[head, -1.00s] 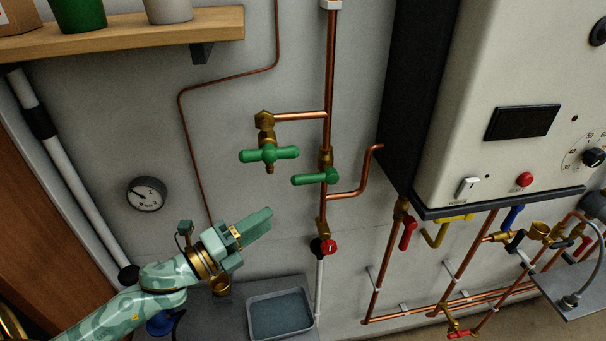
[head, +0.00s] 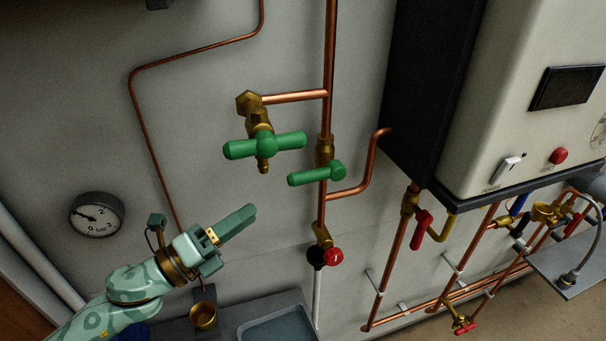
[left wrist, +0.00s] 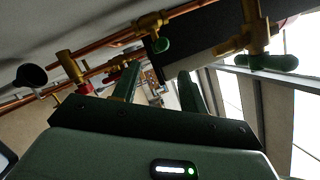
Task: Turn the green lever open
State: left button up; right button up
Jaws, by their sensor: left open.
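The green lever (head: 317,174) sits on a brass valve on the vertical copper pipe and points left, roughly level and slightly tilted, across the pipe. A green T-handle (head: 265,146) is on a brass tap just up and left of it. My right gripper is not in view.
A red and black knob (head: 326,256) is below the lever. A pressure gauge (head: 97,214) is on the wall at left. A white boiler (head: 510,90) with a dark side stands at right, with red-handled valves below. A grey tray (head: 275,328) is at the bottom. Bare wall lies between gripper and lever.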

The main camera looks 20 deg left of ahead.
aim_at(308, 177)
pick_arm(q)
jog(key=p+x, duration=0.1)
jog(key=x, duration=0.3)
jog(key=p+x, duration=0.2)
jog(key=x, duration=0.3)
jog(key=p+x, duration=0.1)
jog(key=x, duration=0.3)
jog(key=shift+d+r+p, duration=0.15)
jog(key=shift+r+p, duration=0.15)
jog(key=shift+p, duration=0.1)
jog(key=shift+w+d, duration=0.3)
jog(key=shift+d, duration=0.1)
jog(key=shift+w, duration=0.1)
jog(key=shift+a, duration=0.1)
grip_shut()
jog(key=shift+f, duration=0.1)
